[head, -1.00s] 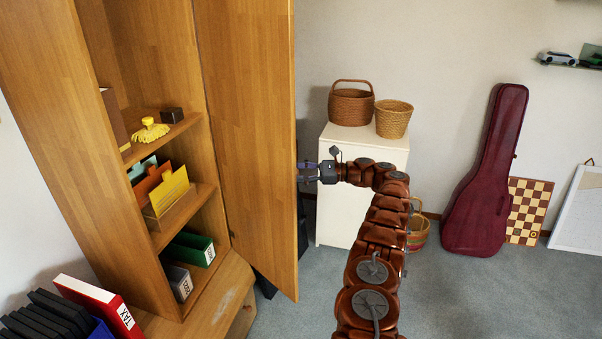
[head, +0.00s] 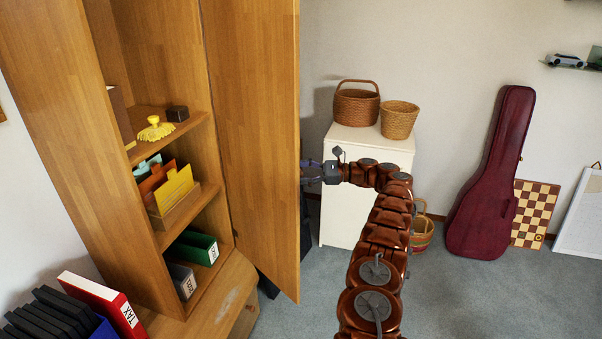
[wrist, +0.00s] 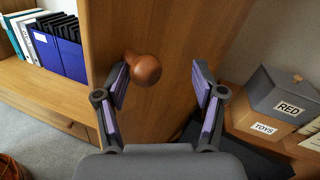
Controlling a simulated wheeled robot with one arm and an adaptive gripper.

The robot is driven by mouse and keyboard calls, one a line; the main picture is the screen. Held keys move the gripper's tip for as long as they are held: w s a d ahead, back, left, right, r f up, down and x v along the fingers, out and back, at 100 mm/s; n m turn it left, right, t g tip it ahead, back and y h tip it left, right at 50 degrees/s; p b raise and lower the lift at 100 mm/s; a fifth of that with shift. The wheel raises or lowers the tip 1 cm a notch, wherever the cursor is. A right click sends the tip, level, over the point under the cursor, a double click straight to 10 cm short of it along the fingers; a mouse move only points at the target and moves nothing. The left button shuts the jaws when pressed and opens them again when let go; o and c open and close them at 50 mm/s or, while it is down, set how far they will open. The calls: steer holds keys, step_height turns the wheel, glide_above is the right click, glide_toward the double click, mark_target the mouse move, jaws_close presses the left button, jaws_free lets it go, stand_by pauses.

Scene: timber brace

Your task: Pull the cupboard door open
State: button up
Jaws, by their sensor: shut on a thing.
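The tall wooden cupboard (head: 62,110) stands at the left in the head view, its door (head: 258,130) swung out and shelves showing. A round brown wooden knob (wrist: 143,70) is on the door's face in the wrist view; the door hides it in the head view. My gripper (head: 304,172) is at the door's outer face, partly hidden by its edge. In the wrist view my gripper (wrist: 160,80) is shut on the knob. The knob lies near the left finger; contact at the right finger is not clear.
A white cabinet (head: 345,205) with two baskets stands behind my arm. A dark red instrument case (head: 490,180) leans on the wall. A red binder (head: 100,300) is at front left. In the wrist view, labelled boxes (wrist: 285,100) stand right.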

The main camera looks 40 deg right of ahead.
step_height(320, 180, up, 10)
stand_by(0.5)
